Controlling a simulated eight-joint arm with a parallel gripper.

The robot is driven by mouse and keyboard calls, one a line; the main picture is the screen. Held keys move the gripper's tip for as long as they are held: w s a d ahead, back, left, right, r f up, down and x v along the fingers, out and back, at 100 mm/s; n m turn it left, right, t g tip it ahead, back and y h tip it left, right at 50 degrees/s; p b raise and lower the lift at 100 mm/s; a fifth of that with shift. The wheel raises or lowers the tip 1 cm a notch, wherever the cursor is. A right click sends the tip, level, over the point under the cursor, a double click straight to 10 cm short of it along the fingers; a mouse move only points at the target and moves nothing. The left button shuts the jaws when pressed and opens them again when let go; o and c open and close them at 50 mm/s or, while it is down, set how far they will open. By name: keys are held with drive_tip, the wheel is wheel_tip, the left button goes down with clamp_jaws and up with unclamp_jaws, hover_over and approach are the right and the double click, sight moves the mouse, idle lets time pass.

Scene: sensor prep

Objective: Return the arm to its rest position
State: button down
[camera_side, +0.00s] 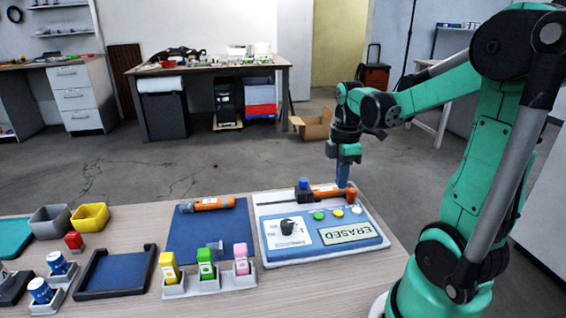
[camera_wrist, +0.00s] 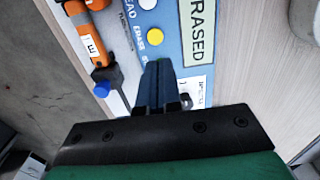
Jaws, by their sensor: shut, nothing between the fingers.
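My green arm reaches in from the right in the side view. My gripper (camera_side: 343,184) points down above the back right part of the white and blue device (camera_side: 283,255), near the end of an orange sensor (camera_side: 327,192) lying along the device's back edge. In the wrist view the blue fingers of my gripper (camera_wrist: 158,66) are together and empty, over the device. The device's display (camera_side: 346,233) reads "ERASED". Beside the orange sensor is a dark clamp with a blue knob (camera_side: 303,183). Whether the fingers touch anything is not clear.
A second orange sensor (camera_side: 214,203) lies on the blue mat (camera_side: 190,235). A holder with yellow, green and pink blocks (camera_side: 207,270) stands in front. Further left are a dark-rimmed tray (camera_side: 115,272), grey (camera_side: 48,222) and yellow (camera_side: 90,217) bins, and blue-white pots (camera_side: 57,263).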

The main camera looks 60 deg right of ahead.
drive_tip(key=w+a+r+m+t, duration=0.1)
drive_tip(key=w+a+m+t, duration=0.1)
drive_tip(key=a, duration=0.7)
drive_tip(key=w+a+r+m+t, duration=0.2)
drive_tip(key=w+a+m+t, duration=0.1)
drive_tip(key=a+m+t, duration=0.2)
drive_tip(key=a+m, duration=0.2)
drive_tip(key=a, duration=0.2)
